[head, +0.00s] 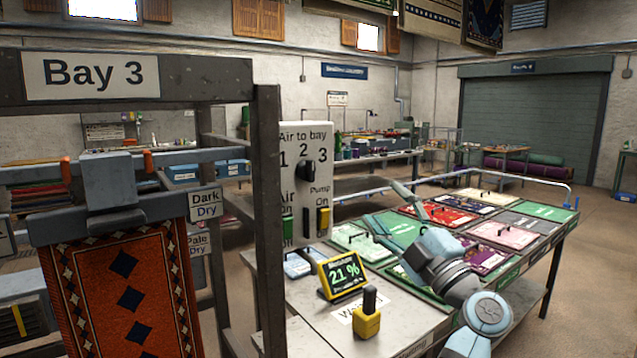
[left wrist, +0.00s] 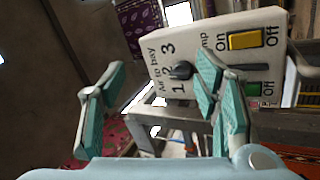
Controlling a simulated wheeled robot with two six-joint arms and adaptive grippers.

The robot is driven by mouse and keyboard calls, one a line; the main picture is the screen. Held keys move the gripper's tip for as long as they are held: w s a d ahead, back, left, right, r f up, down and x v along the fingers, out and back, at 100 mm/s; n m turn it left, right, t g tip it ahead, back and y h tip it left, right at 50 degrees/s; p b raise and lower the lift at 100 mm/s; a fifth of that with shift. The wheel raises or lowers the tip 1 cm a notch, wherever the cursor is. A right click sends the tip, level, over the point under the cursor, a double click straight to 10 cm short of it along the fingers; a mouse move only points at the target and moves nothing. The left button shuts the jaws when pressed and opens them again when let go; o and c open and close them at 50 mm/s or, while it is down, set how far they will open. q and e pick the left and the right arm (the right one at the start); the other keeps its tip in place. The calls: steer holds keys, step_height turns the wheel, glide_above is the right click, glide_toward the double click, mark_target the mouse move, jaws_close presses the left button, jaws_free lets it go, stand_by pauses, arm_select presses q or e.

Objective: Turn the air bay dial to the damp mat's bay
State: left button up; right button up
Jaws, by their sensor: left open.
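The air bay dial (head: 306,172) is a black knob on a pale panel (head: 318,262) marked "Air to bay" 1, 2, 3. Its pointer appears to face 2. The dial also shows in the left wrist view (left wrist: 181,70), seen between my open fingers, closer to the right one. My left gripper (head: 384,204) is open and empty, right of the panel; it also shows in the left wrist view (left wrist: 162,72). It looks apart from the dial. A red patterned mat (head: 130,295) hangs under the "Bay 3" sign (head: 92,74). Which mat is damp I cannot tell. My right gripper is not seen.
Below the dial are a green air switch (head: 288,228) and a yellow pump switch (head: 323,218). A yellow meter (head: 343,274) reading 21 % and a yellow handled tool (head: 368,318) stand on the table (head: 312,322). A dark post (head: 268,215) stands left of the panel.

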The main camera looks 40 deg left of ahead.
mark_target(313, 172)
arm_select(q)
steer(key=s+r+n+g+h, duration=0.3)
steer(key=s+r+n+h, duration=0.15)
steer(key=s+r, duration=0.2)
steer(key=p+x, duration=0.4)
steer(key=x, duration=0.1)
steer(key=f+p+x, duration=0.1)
steer(key=p+x, duration=0.9)
steer(key=shift+s+a+f, duration=0.1)
steer(key=shift+s+f, duration=0.05)
steer(key=shift+s, duration=0.35)
steer(key=c, duration=1.1)
steer(key=shift+c, duration=0.2)
